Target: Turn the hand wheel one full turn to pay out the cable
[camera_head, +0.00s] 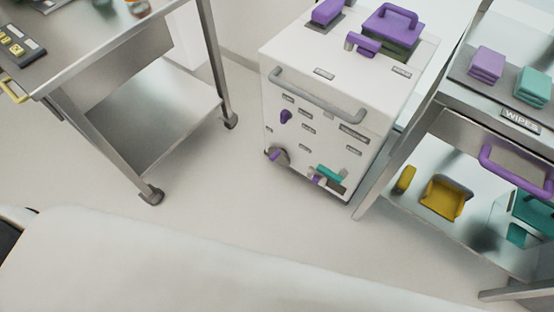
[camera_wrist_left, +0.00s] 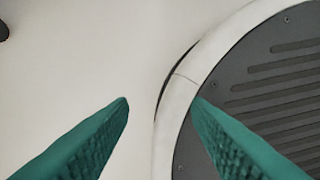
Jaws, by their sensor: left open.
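A white cabinet (camera_head: 280,88) stands on the floor in the upper middle of the head view. Low on its front, at the left, is a small grey round part with a purple grip (camera_head: 278,155), which looks like the hand wheel. It is small, and its angle is hard to read. I cannot make out a cable. My left gripper (camera_wrist_left: 161,101) shows only in the left wrist view. Its two teal fingers are apart with nothing between them, above the pale floor and my own round base. My right gripper is in neither view.
The cabinet front also has a grey bar handle (camera_head: 315,98), a purple knob (camera_head: 286,116) and a teal lever (camera_head: 330,173). A steel cart (camera_head: 150,110) stands left. A steel shelf unit (camera_head: 480,95) with purple and teal stacks stands close on the right. Open floor (camera_head: 220,195) lies in front.

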